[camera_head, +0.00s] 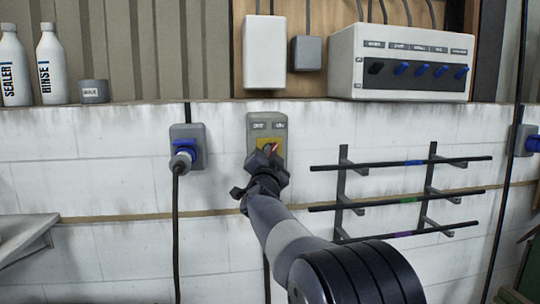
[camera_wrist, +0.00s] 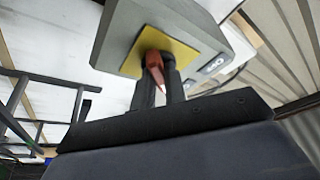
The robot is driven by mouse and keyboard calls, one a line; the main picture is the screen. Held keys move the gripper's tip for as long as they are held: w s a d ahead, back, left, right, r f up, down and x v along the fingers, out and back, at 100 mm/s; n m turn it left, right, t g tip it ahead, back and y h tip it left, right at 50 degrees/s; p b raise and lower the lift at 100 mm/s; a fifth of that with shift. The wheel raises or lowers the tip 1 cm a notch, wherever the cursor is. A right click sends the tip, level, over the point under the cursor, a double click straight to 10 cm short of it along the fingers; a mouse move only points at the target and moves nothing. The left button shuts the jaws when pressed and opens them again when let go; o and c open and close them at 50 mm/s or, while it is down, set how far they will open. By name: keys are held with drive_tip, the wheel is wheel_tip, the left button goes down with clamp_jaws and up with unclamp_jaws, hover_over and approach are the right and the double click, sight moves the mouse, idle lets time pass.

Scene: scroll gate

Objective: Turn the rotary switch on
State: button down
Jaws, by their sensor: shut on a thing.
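The rotary switch (camera_head: 267,124) is a grey box on the white block wall, with two small labels along its top and a yellow plate (camera_head: 261,143). In the head view my gripper (camera_head: 268,152) is at the front of the switch and covers most of the lower part. The wrist view shows the grey box (camera_wrist: 122,35), the yellow plate (camera_wrist: 132,62) and a red knob (camera_wrist: 154,66). There my gripper (camera_wrist: 160,82) is shut on the red knob, one finger on each side.
A blue plug (camera_head: 185,152) in a grey socket is left of the switch. Black rack bars (camera_head: 400,162) stick out on the right. A white panel with blue switches (camera_head: 405,65) and a white box (camera_head: 265,52) are above. Bottles (camera_head: 52,65) stand on the ledge.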

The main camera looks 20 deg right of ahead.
drive_tip(key=c, duration=1.5)
unclamp_jaws()
drive_tip(key=shift+o, duration=0.2)
drive_tip(key=b+v, duration=0.3)
drive_tip(key=v, duration=0.7)
drive_tip(key=shift+s, duration=0.4)
drive_tip(key=shift+w+f, duration=0.1)
drive_tip(key=p+x, duration=0.2)
drive_tip(key=x, duration=0.8)
drive_tip(key=shift+w+p, duration=0.3)
drive_tip(key=shift+p, duration=0.05)
